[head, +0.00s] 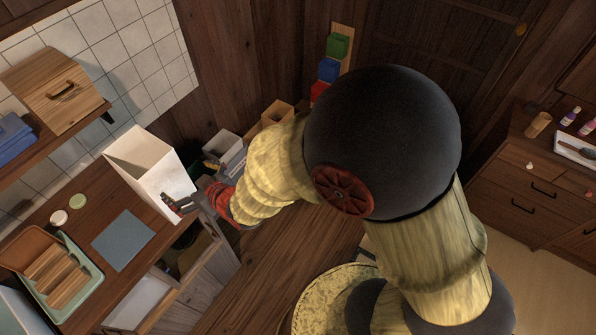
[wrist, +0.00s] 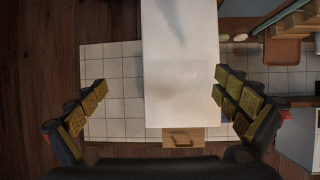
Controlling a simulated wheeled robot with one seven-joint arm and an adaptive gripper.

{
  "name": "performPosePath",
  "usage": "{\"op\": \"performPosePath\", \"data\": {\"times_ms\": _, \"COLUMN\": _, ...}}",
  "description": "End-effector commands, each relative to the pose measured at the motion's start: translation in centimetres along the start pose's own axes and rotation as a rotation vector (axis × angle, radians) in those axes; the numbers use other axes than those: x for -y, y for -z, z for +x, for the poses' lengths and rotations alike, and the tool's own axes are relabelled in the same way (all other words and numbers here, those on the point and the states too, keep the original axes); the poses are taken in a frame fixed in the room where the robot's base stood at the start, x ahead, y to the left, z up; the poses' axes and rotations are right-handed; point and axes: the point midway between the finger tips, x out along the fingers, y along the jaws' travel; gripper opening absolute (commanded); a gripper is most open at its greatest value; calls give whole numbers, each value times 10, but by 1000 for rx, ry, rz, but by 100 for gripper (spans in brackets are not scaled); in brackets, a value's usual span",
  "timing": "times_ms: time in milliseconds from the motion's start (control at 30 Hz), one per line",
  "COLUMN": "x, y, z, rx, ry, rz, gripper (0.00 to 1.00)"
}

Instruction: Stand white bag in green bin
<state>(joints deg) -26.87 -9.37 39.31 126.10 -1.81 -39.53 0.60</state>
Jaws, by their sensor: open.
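The white bag (head: 152,168) is a tall, open-topped box shape standing on the wooden counter at the left. My gripper (head: 182,202) is beside its lower right side in the head view. In the wrist view the bag (wrist: 180,65) fills the middle, between the widely spread fingers of my gripper (wrist: 160,90).
On the counter are a blue-grey mat (head: 123,240), small round lids (head: 77,201) and a tray of wooden pieces (head: 88,300). A shelf with a wooden box (head: 55,85) overhangs at left. Drawers (head: 530,185) stand at right.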

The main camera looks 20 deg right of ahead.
Motion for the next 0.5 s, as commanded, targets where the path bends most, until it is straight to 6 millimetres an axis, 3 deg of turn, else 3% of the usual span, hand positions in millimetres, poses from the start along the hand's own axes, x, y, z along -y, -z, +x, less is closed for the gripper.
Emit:
{"op": "performPosePath", "data": {"times_ms": 33, "x": -18, "y": 18, "z": -12, "rx": 17, "ry": -31, "rz": 14, "gripper": 100}}
{"op": "performPosePath", "data": {"times_ms": 100, "x": -44, "y": 31, "z": -34, "rx": 73, "ry": -76, "rz": 37, "gripper": 100}}
{"op": "performPosePath", "data": {"times_ms": 233, "x": -86, "y": 47, "z": -90, "rx": 186, "ry": -154, "rz": 90, "gripper": 100}}
{"op": "performPosePath", "data": {"times_ms": 400, "x": -123, "y": 51, "z": -181, "rx": 331, "ry": -244, "rz": 173, "gripper": 100}}
{"op": "performPosePath", "data": {"times_ms": 500, "x": -132, "y": 44, "z": -240, "rx": 415, "ry": -288, "rz": 226, "gripper": 100}}
